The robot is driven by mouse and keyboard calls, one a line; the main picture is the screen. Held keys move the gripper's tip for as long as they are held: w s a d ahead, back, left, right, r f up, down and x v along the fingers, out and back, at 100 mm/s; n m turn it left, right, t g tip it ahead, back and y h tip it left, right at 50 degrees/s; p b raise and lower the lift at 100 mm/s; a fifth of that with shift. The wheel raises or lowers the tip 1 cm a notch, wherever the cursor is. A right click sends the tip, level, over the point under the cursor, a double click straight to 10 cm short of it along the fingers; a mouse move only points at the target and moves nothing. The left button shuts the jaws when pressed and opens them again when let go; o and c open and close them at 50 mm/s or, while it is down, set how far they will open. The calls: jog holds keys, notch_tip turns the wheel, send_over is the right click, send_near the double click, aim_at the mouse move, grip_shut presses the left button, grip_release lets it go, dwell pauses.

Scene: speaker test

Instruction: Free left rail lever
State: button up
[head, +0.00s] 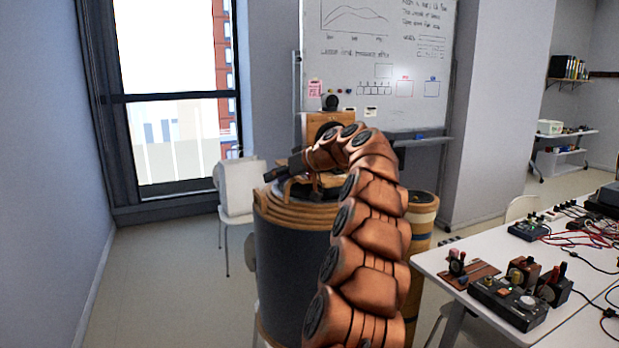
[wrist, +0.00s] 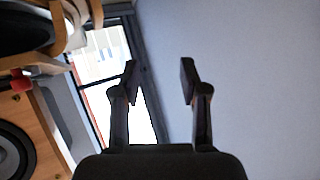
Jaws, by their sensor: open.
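My gripper (wrist: 158,75) is open and empty in the wrist view, with the window and a bare wall beyond its fingers. In the head view my gripper (head: 271,174) is a small dark shape over the left of a large dark drum-shaped stand (head: 290,260) with a wooden rim. A wooden speaker box (head: 318,124) stands behind the arm. The wrist view shows a wooden panel with a black speaker cone (wrist: 14,150) at left, apart from the fingers. A small red-ended part (wrist: 18,82) sits by it; I cannot tell if it is the left rail lever.
A white chair (head: 236,190) stands left of the drum, near the window. A white table (head: 480,295) at right holds a black control box (head: 508,300), several small devices and cables. Floor at left is clear. A whiteboard (head: 380,60) is behind.

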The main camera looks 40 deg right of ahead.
jog(key=s+d+t+h, duration=0.2)
jog(key=s+d+h, duration=0.15)
jog(key=d, duration=1.15)
jog(key=shift+f+p+x, duration=0.15)
jog(key=shift+p+x, duration=0.4)
jog(key=shift+x, duration=1.2)
jog(key=shift+f+p+x, duration=0.2)
jog(key=shift+p+x, duration=0.35)
jog(key=shift+x, duration=1.25)
jog(key=shift+s+a, duration=0.1)
jog(key=shift+s, duration=0.05)
grip_shut()
